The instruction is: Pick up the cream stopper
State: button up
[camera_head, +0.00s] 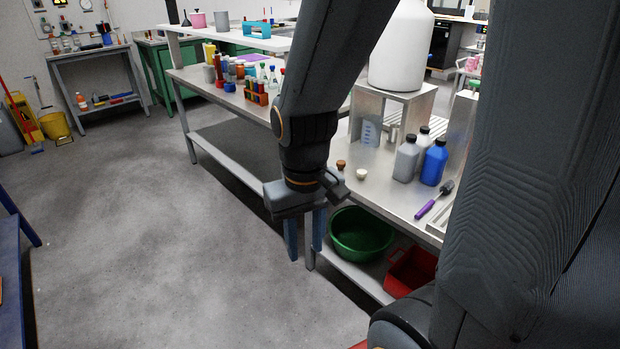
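The cream stopper (361,174) is small and pale and stands on the metal bench top (385,200), near its front edge. A brown stopper (341,165) stands just left of and behind it. My gripper (305,244) points down, to the left of and lower in the picture than the cream stopper. Its two blue-grey fingers are apart with nothing visible between them, so it is open and empty. It appears in front of the bench edge and apart from both stoppers. My arm hides part of the bench behind it.
A white carboy (401,50) sits on a metal stand (422,102) behind. A green basin (361,250) and red bin (408,275) are below.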

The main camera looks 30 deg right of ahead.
aim_at(362, 173)
jog(key=u, duration=0.3)
jog(key=i, duration=1.3)
jog(key=z, duration=2.65)
